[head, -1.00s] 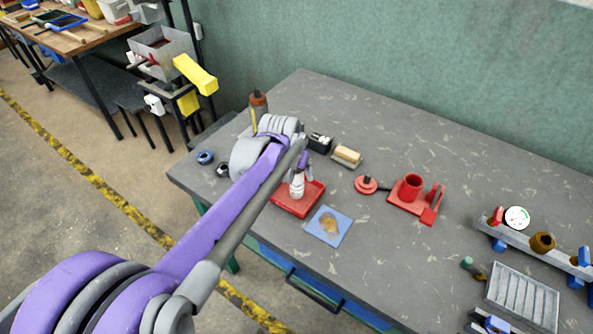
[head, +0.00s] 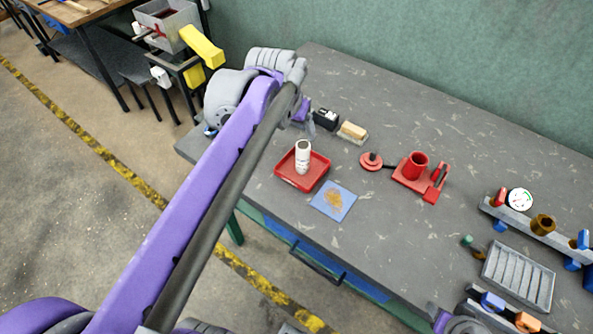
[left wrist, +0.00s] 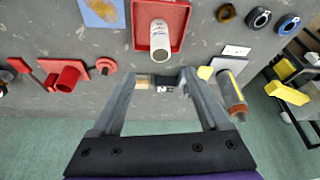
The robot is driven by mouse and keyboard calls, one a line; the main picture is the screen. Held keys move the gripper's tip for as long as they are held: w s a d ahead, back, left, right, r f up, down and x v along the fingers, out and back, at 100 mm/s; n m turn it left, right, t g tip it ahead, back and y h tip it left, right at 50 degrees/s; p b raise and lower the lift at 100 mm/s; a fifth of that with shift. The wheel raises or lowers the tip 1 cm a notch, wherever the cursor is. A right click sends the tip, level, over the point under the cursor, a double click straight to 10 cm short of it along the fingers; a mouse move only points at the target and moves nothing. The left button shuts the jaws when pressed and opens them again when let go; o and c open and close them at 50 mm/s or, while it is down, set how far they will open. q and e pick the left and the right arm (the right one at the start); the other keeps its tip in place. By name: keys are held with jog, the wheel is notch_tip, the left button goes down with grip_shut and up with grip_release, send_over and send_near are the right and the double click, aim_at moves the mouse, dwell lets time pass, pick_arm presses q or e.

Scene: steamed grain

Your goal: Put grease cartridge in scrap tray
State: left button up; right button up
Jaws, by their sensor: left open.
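The grease cartridge, a white cylinder with faint print (head: 303,157), stands upright in the red scrap tray (head: 287,180) near the table's front left edge. In the left wrist view the cartridge (left wrist: 160,36) and the tray (left wrist: 141,14) show at the top, beyond the fingertips. My left gripper (left wrist: 163,78) is open and empty, clear of the cartridge. In the head view its fingers are mostly hidden behind my arm, left of and behind the tray. Part of what looks like my right gripper (head: 455,323) shows at the bottom edge; its jaws are unclear.
A stained blue cloth (head: 334,201) lies beside the tray. A black box (head: 326,119), wood-topped brush (head: 353,131) and red fixture (head: 418,172) stand behind and right.

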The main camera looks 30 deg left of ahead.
pick_arm(q)
jog(key=s+d+f, duration=0.5)
jog(key=s+f, duration=0.2)
jog(key=s, duration=0.1)
jog(key=s+d+f+m, duration=0.1)
jog(key=s+d+f, duration=0.3)
jog(key=s+f, duration=0.4)
jog(key=shift+s+d+t+h, duration=0.15)
jog(key=shift+d+t+h, duration=0.15)
jog(key=shift+d+t, duration=0.1)
